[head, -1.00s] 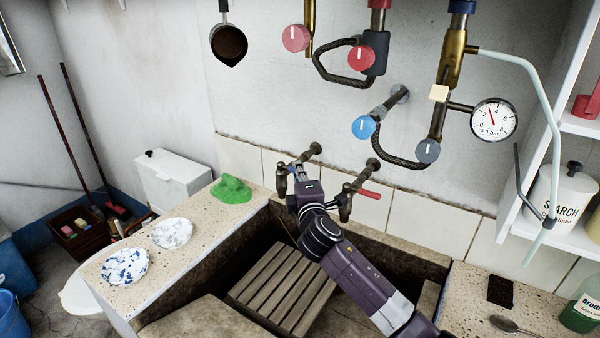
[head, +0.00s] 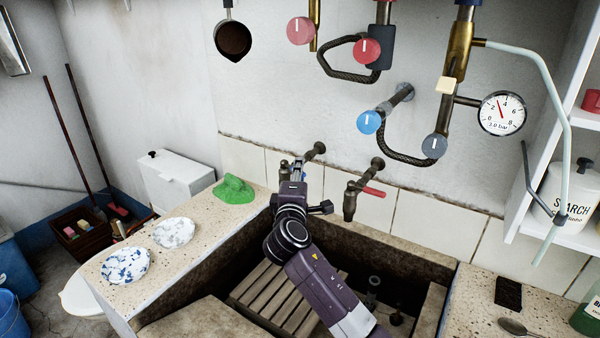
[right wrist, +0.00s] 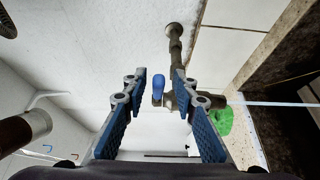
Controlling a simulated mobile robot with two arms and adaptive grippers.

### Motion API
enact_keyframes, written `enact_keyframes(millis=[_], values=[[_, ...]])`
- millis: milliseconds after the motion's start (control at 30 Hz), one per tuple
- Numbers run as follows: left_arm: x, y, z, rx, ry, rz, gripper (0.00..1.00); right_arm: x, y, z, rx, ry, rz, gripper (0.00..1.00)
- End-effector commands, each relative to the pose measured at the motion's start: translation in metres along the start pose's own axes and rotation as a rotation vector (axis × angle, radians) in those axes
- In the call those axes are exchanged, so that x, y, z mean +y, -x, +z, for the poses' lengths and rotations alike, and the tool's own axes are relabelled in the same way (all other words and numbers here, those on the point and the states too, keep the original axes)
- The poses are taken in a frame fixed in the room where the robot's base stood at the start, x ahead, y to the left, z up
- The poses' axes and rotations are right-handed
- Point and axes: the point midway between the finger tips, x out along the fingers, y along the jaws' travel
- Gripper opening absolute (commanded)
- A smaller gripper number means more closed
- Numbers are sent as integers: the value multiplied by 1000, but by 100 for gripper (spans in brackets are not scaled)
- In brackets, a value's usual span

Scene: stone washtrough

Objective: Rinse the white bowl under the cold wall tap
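The cold wall tap (head: 314,152) sticks out of the tiled wall, its body partly hidden behind my right gripper (head: 298,168) in the head view. In the right wrist view, the tap's blue lever (right wrist: 158,88) shows between the two open fingers of the right gripper (right wrist: 160,78). The fingers look empty; whether they touch the lever I cannot tell. A second tap with a red lever (head: 373,191) is to the right. I see no plain white bowl. My left gripper is not in view.
The stone trough (head: 412,252) with a slatted wooden rack (head: 268,290) lies below the taps. A gauge (head: 502,113) and pipes hang above.

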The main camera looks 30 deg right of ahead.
Motion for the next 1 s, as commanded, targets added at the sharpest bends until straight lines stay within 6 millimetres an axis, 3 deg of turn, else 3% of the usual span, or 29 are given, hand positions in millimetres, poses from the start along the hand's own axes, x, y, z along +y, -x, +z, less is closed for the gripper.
enact_keyframes(millis=[367,800,1000], values=[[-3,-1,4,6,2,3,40,2,7,-1,3,-1,4,27],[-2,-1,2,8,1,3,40,0,87,0,2,-3,-1,27],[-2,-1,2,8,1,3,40,0,112,0,2,-3,-1,27]])
